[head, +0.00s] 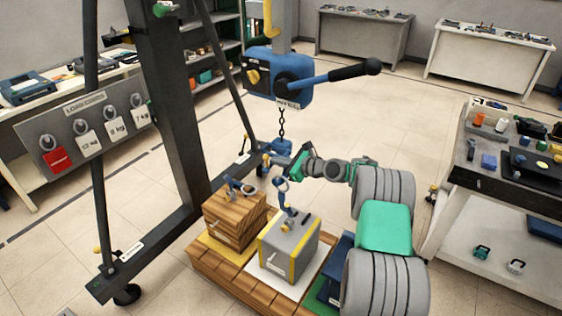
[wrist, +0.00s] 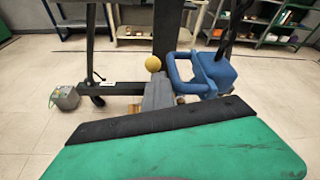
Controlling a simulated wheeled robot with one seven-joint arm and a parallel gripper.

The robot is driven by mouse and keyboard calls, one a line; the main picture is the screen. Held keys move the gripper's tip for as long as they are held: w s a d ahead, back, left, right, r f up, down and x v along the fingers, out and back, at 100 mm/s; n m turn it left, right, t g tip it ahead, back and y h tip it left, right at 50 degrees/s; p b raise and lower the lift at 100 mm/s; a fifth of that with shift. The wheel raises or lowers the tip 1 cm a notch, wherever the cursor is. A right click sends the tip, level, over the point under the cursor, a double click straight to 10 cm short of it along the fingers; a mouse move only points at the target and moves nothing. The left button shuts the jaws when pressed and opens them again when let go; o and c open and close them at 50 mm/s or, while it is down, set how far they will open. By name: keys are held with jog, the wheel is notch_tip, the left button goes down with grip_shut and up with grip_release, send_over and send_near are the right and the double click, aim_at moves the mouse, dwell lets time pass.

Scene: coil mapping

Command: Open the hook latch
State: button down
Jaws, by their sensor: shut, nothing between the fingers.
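A blue hook block (head: 282,146) hangs on a short chain below the blue hoist. In the wrist view the blue hook (wrist: 207,85) is right of centre, with an open-looking blue loop on its left side. A grey lever (wrist: 158,92) with a yellow ball knob (wrist: 153,64) stands beside the loop; the knob also shows in the head view (head: 266,159). My gripper (head: 294,164) is shut and empty, close to the hook on its right. In the wrist view its green and black end (wrist: 160,122) fills the bottom and hides the lever's lower part.
The blue hoist (head: 280,77) has a long black handle. Below stand a wooden crate (head: 232,222) and a grey box (head: 290,252) with blue fittings on top, on a wooden pallet (head: 222,272). A dark frame post (head: 170,100) rises left of the hook. Open floor lies behind.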

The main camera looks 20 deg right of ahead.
jog(key=shift+r, duration=0.1)
jog(key=shift+r+p, duration=0.6)
jog(key=shift+r, duration=0.1)
jog(key=b+v, duration=0.1)
jog(key=v, duration=0.7)
